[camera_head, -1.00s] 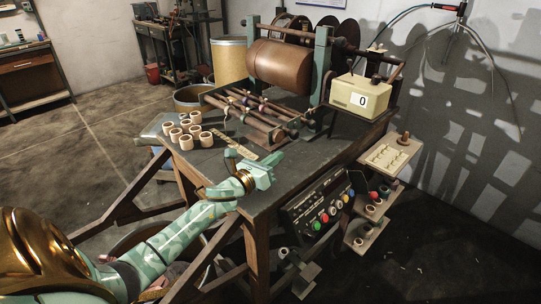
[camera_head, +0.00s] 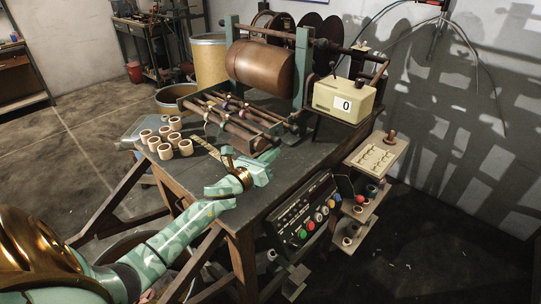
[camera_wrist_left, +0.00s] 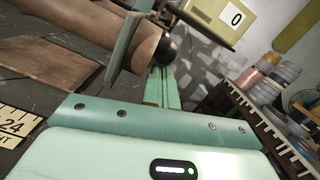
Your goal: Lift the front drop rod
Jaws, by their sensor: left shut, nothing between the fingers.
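The front drop rod (camera_head: 222,124) is the nearest of several brown rods lying across the low rack on the bench. In the left wrist view a thick brown rod (camera_wrist_left: 70,75) with a dark end cap shows close by, probably this same rod. My left gripper (camera_head: 268,162) is shut and empty, over the bench top just in front of the rack's right end. In the wrist view its fingers (camera_wrist_left: 150,75) are near the rod's capped end. I cannot tell whether they touch. My right gripper is not in view.
A big copper-brown drum (camera_head: 260,63) stands behind the rack. A cream counter (camera_head: 345,98) reading 0 is at right. A yellow scale (camera_wrist_left: 14,124) lies on the bench. A button panel (camera_head: 302,217) hangs on the front.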

